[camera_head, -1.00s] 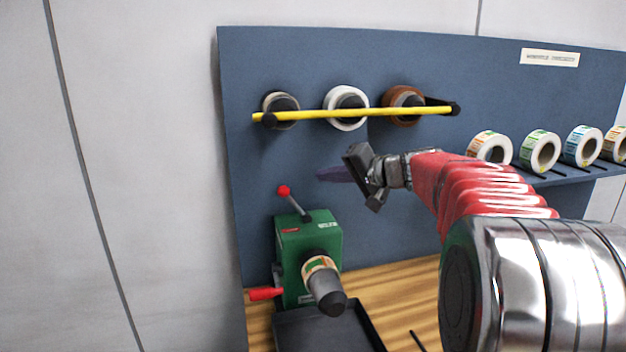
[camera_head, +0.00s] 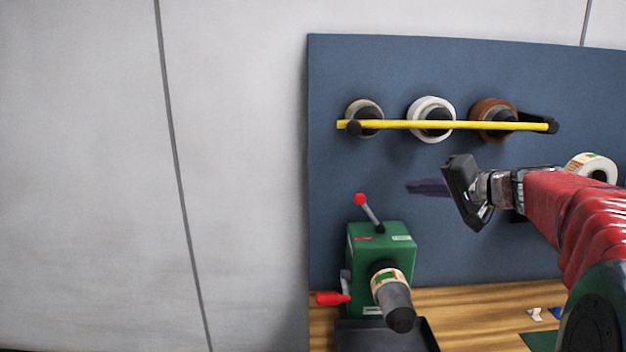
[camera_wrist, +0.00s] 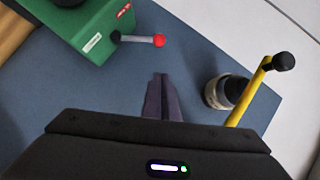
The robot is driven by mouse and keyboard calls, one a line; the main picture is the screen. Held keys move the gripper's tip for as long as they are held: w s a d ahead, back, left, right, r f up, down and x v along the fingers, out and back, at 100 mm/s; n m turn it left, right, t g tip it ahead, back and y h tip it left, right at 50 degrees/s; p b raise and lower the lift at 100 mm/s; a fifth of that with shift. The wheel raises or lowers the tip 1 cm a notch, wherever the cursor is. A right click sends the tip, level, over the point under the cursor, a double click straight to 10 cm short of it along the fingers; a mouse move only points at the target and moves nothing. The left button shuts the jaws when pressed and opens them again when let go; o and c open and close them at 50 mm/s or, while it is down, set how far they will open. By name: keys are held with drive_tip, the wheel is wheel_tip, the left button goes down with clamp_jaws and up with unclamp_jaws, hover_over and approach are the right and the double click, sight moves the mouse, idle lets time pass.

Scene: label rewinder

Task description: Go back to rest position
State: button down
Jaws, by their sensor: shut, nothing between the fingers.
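My gripper (camera_head: 428,187) is at the end of my red arm, in front of the blue panel (camera_head: 350,200). Its dark fingers point left in the head view and are together with nothing between them. It is above and to the right of the green rewinder (camera_head: 363,255) and below the yellow bar (camera_head: 400,125). In the wrist view the closed fingers (camera_wrist: 161,98) stand in the middle, apart from the rewinder's red-knobbed lever (camera_wrist: 159,40) and from a roll on its peg (camera_wrist: 218,92).
The yellow bar crosses in front of three rolls, including a white one (camera_head: 421,107) and a brown one (camera_head: 482,122). A label roll (camera_head: 590,163) shows behind my arm. A black tray (camera_head: 425,338) lies below the rewinder on the wooden table (camera_head: 470,310).

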drive_tip(key=s+a+f+g+h, duration=0.1)
drive_tip(key=s+f, duration=0.3)
drive_tip(key=f, duration=0.1)
drive_tip(key=s+a+f+g, duration=0.1)
drive_tip(key=s+f+g, duration=0.1)
drive_tip(key=f, duration=0.3)
drive_tip(key=s+a+f+g+h, duration=0.1)
drive_tip(key=s+a+f+g, duration=0.1)
drive_tip(key=s+f, duration=0.2)
drive_tip(key=shift+s+f+h, duration=0.3)
drive_tip(key=shift+s+f, duration=0.1)
drive_tip(key=shift+s, duration=0.45)
drive_tip(key=s+a+f+n+h, duration=0.1)
drive_tip(key=s+a+n, duration=0.1)
drive_tip(key=s, duration=0.5)
drive_tip(key=s+a+f+n+g+h, duration=0.1)
drive_tip(key=s+a+f+n, duration=0.1)
drive_tip(key=s+a, duration=0.3)
drive_tip(key=s+a+f+n+g+h, duration=0.1)
drive_tip(key=s+a+f+n+h, duration=0.1)
drive_tip(key=s, duration=0.9)
drive_tip(key=shift+a+f+n, duration=0.15)
drive_tip(key=shift+a+n, duration=0.75)
drive_tip(key=shift+a, duration=0.15)
